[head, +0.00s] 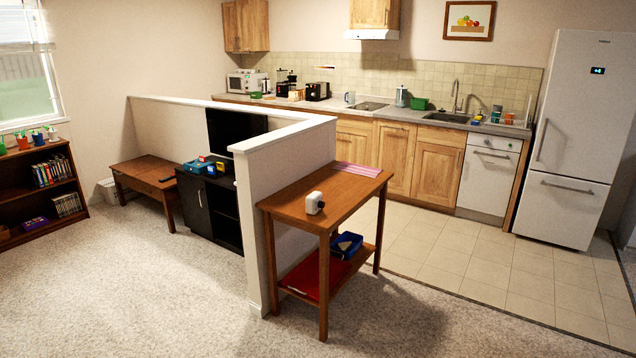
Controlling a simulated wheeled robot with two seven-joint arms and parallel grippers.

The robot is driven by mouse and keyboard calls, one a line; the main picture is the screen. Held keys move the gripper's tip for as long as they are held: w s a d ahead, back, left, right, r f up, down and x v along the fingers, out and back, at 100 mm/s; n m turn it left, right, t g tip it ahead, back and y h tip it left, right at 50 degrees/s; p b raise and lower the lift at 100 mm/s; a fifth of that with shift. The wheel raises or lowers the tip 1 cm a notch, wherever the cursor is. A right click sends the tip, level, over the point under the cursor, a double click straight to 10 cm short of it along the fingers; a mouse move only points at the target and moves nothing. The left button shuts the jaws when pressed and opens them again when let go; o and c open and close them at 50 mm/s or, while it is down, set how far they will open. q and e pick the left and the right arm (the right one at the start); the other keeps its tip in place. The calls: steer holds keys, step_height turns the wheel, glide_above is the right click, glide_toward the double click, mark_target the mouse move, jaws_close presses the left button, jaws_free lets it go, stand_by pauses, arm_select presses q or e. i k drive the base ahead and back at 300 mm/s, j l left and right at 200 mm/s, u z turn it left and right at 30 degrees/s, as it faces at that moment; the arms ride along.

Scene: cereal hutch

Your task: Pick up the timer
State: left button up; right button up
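A small white block-shaped object with a dark round part on its front, which looks like the timer (313,201), stands on the top of a tall wooden side table (284,206). It sits near the middle of the top, and nothing covers it. It is too small to read any markings. Neither of my grippers shows in the head view.
A pink striped cloth (358,169) lies at the table's back edge. A blue bin (346,244) and a red item (307,277) are on its lower shelf. A white half wall (254,240) stands along the table's left side. Carpet (180,310) in front is clear.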

mark_target(311, 201)
steer(key=i, duration=3.65)
steer(key=z, duration=0.45)
